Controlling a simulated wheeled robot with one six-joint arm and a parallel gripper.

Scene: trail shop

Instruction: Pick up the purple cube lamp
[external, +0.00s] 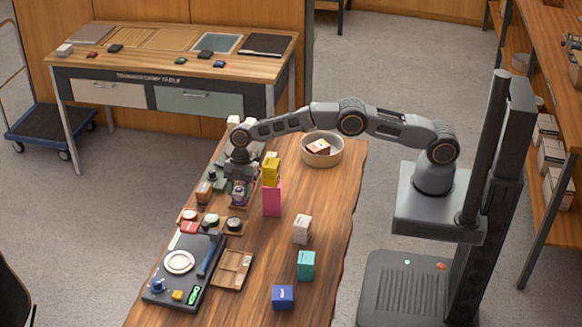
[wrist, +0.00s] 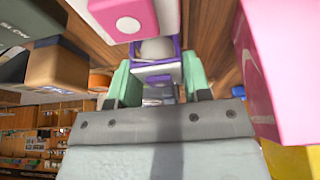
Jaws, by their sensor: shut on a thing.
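The purple cube lamp (external: 237,198) is a small purple frame with a pale globe inside. It is at the left side of the wooden table in the external view, under my gripper (external: 240,182). In the wrist view the lamp (wrist: 157,68) sits between the green fingers of my gripper (wrist: 157,82), which are shut on it. The lower part of the lamp is partly hidden by my gripper. I cannot tell whether the lamp touches the table.
Brown and dark boxes (wrist: 55,68) crowd the other side. A round bowl (external: 322,150) stands behind. White, teal and blue cubes stand towards the front, with bare wood around them.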

